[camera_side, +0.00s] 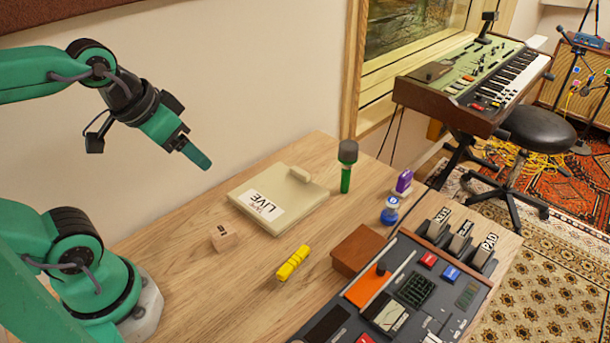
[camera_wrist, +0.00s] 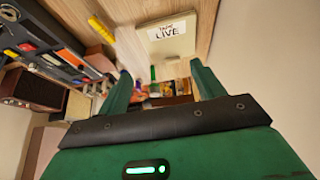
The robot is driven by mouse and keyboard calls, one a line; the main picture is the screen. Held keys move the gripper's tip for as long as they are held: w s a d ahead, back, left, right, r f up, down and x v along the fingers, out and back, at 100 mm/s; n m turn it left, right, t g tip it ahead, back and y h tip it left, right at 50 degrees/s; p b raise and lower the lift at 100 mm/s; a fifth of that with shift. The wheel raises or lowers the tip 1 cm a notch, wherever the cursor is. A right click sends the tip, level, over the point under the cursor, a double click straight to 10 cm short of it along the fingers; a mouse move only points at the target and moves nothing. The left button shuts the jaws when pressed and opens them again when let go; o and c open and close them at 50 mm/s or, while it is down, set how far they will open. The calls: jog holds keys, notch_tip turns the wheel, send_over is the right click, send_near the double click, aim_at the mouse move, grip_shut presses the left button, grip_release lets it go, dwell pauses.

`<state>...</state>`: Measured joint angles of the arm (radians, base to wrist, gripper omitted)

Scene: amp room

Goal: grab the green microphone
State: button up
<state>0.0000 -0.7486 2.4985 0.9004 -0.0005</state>
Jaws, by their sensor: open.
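The green microphone (camera_side: 345,180) stands upright on the wooden table in the side view, with a dark grey head on top of a green handle. It is just right of the beige LIVE box. My gripper (camera_side: 203,162) hangs in the air to the left of the microphone, well apart from it and above the table. In the wrist view my gripper (camera_wrist: 163,78) has its two green fingers spread with nothing held. A small green patch shows between the fingers there; I cannot tell for sure that it is the microphone.
The flat LIVE box (camera_side: 290,217) lies between my gripper and the microphone. A wooden cube (camera_side: 222,238), a yellow object (camera_side: 293,263), a brown box (camera_side: 357,250), a blue-and-white stamp (camera_side: 389,211) and a purple object (camera_side: 403,182) stand around. A mixer console (camera_side: 430,300) fills the front right.

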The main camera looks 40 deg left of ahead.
jog(key=w+d+r+g, duration=0.1)
jog(key=w+r, duration=0.3)
jog(key=w, duration=0.5)
jog(key=n+g, duration=0.4)
send_near(350, 143)
notch_tip(350, 143, down, 6)
jog(key=shift+r, duration=0.2)
jog(key=shift+w+f+g, duration=0.25)
jog(key=shift+f+g, duration=0.05)
jog(key=shift+f, duration=0.1)
jog(key=shift+f, duration=1.3)
